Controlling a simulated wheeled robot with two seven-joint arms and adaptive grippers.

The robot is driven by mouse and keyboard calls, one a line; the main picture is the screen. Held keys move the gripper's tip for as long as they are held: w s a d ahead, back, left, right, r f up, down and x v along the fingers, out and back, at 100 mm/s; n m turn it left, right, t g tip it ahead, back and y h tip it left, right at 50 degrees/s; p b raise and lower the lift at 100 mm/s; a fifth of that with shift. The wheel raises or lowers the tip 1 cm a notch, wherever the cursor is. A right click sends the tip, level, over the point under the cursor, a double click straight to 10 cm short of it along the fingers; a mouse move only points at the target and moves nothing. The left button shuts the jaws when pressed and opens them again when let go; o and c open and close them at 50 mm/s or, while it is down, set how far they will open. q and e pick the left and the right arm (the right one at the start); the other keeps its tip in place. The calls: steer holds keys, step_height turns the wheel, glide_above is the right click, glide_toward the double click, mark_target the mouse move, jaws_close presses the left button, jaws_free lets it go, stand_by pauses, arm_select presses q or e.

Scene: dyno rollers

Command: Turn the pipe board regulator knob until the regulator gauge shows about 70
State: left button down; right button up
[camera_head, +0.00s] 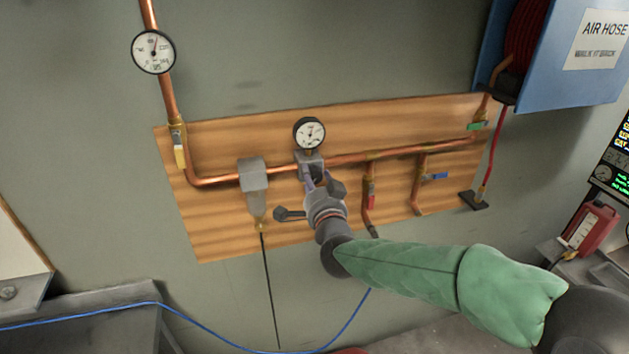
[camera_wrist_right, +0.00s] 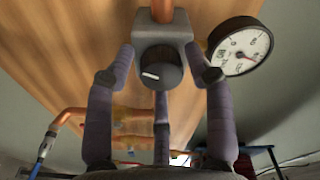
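The regulator is a grey block (camera_head: 309,163) on the copper pipe of the wooden pipe board (camera_head: 420,120). Its dark round knob (camera_wrist_right: 158,70) with a white mark shows in the right wrist view; the mark is at the left of its face. My right gripper (camera_head: 322,188) is at the regulator and covers most of the knob in the head view. In the wrist view its fingers (camera_wrist_right: 163,72) are spread either side of the knob, with narrow gaps. The regulator gauge (camera_head: 309,133) is white-faced, also in the wrist view (camera_wrist_right: 240,46); its figures are too small to read surely.
Another gauge (camera_head: 153,52) is on the upper left pipe. A grey filter unit (camera_head: 254,175) hangs left of the regulator. Valves with red (camera_head: 371,199) and blue (camera_head: 434,176) handles are to the right. A blue air hose box (camera_head: 560,60) is at upper right.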

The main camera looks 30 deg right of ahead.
steer(key=c, duration=0.6)
steer(key=shift+f+n, duration=0.1)
steer(key=shift+n, duration=0.3)
steer(key=n, duration=0.4)
steer(key=shift+f, duration=0.15)
steer(key=shift+f+n+y, duration=0.15)
steer(key=shift+n+y, duration=0.15)
steer(key=shift+n, duration=1.8)
